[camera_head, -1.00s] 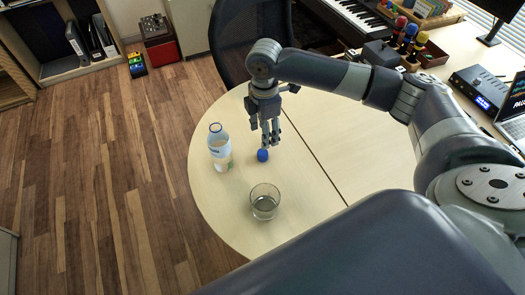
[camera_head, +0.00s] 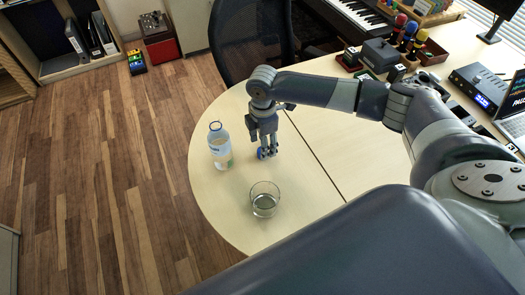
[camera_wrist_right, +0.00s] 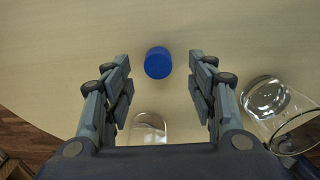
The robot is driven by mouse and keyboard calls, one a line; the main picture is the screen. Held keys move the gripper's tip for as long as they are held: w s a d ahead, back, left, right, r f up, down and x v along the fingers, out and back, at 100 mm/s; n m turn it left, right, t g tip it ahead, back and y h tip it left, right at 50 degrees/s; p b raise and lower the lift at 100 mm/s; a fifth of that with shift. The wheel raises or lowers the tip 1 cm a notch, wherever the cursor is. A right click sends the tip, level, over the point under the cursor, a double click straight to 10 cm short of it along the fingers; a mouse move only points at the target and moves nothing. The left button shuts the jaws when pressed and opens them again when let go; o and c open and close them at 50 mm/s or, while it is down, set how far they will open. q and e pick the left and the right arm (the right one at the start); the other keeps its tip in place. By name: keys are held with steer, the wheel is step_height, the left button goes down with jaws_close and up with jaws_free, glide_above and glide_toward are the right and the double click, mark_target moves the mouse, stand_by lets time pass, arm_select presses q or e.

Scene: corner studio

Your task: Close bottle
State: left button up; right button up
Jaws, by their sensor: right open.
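A clear bottle (camera_head: 219,148) with a white and blue label stands upright and uncapped on the round-ended table. Part of it shows low between the fingers in the right wrist view (camera_wrist_right: 149,128). A blue cap (camera_head: 262,153) lies on the table to the right of the bottle. In the right wrist view the blue cap (camera_wrist_right: 158,63) sits between and just beyond the fingertips. My right gripper (camera_head: 267,153) points down over the cap. Its fingers (camera_wrist_right: 160,62) are open, with a gap on both sides of the cap. My left gripper is not in view.
A drinking glass (camera_head: 265,201) stands on the table (camera_head: 225,215) in front of the cap; the glass (camera_wrist_right: 277,108) is right of the gripper in the wrist view. A dark chair (camera_head: 250,40) stands behind the table. The table's left edge is near the bottle.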

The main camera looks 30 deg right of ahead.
steer(key=shift+w+f, duration=0.15)
steer(key=shift+f, duration=1.7)
steer(key=c, duration=0.8)
steer(key=shift+r, duration=0.1)
steer(key=shift+c, duration=0.2)
step_height(320, 180, up, 10)
